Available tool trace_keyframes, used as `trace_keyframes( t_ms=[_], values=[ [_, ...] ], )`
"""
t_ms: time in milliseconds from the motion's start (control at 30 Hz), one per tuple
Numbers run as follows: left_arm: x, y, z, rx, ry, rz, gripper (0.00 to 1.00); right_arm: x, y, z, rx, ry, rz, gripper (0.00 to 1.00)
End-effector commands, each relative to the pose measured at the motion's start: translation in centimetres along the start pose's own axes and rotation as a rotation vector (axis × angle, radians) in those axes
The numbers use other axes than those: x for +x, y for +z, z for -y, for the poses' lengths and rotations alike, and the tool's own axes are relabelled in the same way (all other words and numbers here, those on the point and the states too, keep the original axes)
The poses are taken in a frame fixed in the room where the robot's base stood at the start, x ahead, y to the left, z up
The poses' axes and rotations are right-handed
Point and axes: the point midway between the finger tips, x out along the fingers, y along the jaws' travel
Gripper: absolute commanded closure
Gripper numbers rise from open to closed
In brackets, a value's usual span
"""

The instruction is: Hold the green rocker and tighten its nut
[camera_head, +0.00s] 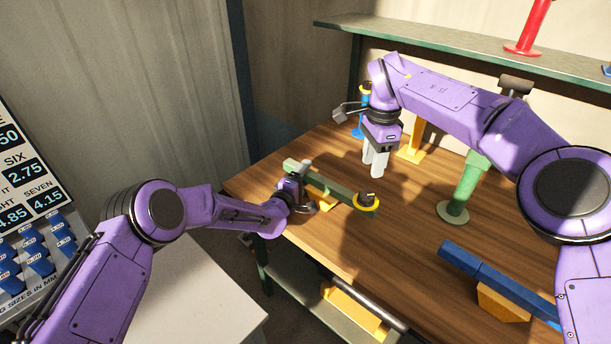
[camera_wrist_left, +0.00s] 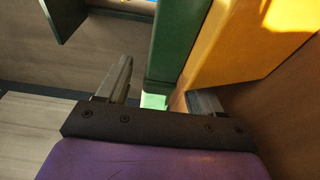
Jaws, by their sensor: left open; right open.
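The green rocker (camera_head: 330,184) is a long bar lying over the wooden bench, with a yellow ring (camera_head: 366,203) and a dark piece at its right end. I cannot tell for sure whether that dark piece is the nut. My left gripper (camera_head: 303,192) is at the rocker's left part, partly hidden by my wrist. In the left wrist view the open fingers (camera_wrist_left: 160,90) stand on either side of the green bar (camera_wrist_left: 168,45), with a gap at the left finger. A yellow block (camera_wrist_left: 235,50) is beside the bar. My right gripper (camera_head: 376,163) is open, pointing down, empty, behind the rocker.
A green post (camera_head: 463,190) stands to the right. A blue bar (camera_head: 500,277) on an orange block (camera_head: 502,305) lies at the front right. A yellow post (camera_head: 412,145) and a blue post (camera_head: 362,115) stand behind my right gripper. A shelf (camera_head: 440,55) runs along the back.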

Motion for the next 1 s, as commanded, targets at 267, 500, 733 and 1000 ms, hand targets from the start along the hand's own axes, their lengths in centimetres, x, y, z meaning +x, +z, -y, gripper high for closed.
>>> trace_keyframes(
  t_ms=[267, 500, 733, 1000],
  values=[
    [0.29, -0.01, 0.04, -0.001, -0.001, 0.0, 0.34, 0.01, 0.02, 0.0, 0.0, 0.0, 0.0, 0.57],
    [0.27, -0.02, 0.03, 0.0, -0.001, 0.0, 1.0, 0.02, 0.02, 0.0, 0.0, 0.0, 0.0, 0.57],
    [0.26, -0.03, 0.03, 0.0, -0.001, 0.0, 1.0, 0.02, 0.02, 0.0, 0.0, 0.0, 0.0, 0.57],
    [0.25, -0.03, 0.03, 0.0, -0.001, 0.0, 1.0, 0.02, 0.01, 0.0, 0.0, 0.0, 0.0, 0.57]
  ],
)
